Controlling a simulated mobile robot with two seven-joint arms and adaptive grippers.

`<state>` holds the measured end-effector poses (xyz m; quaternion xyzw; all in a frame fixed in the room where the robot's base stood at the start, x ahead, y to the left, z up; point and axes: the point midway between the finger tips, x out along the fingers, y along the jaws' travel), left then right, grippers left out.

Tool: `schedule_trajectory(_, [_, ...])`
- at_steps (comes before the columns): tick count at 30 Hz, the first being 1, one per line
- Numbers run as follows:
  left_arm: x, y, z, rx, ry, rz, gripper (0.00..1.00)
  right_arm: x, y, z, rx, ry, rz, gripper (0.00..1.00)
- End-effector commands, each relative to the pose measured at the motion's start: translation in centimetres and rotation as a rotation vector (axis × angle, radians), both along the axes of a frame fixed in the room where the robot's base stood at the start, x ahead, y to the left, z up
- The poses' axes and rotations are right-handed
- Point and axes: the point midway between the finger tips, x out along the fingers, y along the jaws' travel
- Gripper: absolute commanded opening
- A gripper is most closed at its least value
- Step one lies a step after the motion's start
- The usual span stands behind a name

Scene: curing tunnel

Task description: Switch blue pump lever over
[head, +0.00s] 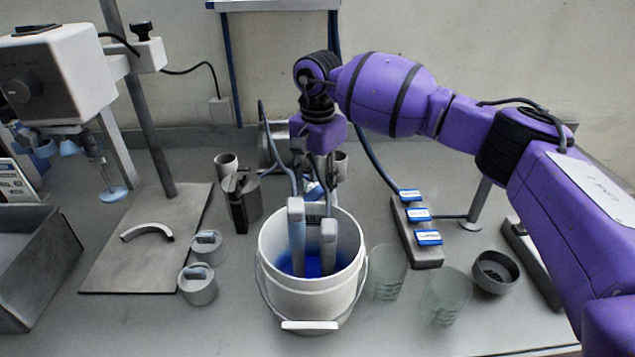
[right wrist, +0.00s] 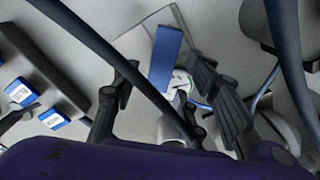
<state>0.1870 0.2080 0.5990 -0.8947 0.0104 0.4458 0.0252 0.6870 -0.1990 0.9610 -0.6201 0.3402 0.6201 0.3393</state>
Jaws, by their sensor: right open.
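A blue lever (right wrist: 166,55) shows in the right wrist view as a flat blue bar, beyond and between the fingers of my right gripper (right wrist: 163,75). In the head view my right gripper (head: 316,178) points down just behind the white bucket (head: 312,300), and a little blue shows there, mostly hidden by the gripper and hoses. The gripper is open, with no clear contact on the lever. Dark hoses cross close in front of the wrist camera, one of them over part of the view between the fingers. My left gripper is not in view.
The bucket holds blue liquid and two grey upright pieces (head: 297,235) with hoses. A bar with blue labels (head: 418,235), clear beakers (head: 387,275) and a dark bowl (head: 495,271) stand right. A stand with a plate (head: 150,255) and small tins (head: 198,285) stand left.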

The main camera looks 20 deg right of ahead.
Motion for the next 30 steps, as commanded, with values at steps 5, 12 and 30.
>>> schedule_trajectory(5, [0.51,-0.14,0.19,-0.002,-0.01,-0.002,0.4,0.01,0.03,-0.46,0.001,-0.001,0.0,0.41])
schedule_trajectory(12, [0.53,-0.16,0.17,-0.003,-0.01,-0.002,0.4,0.0,0.05,-0.45,0.001,0.0,0.0,0.29])
schedule_trajectory(30, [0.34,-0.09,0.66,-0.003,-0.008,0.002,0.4,-0.18,-0.05,-0.22,0.001,-0.002,-0.056,0.0])
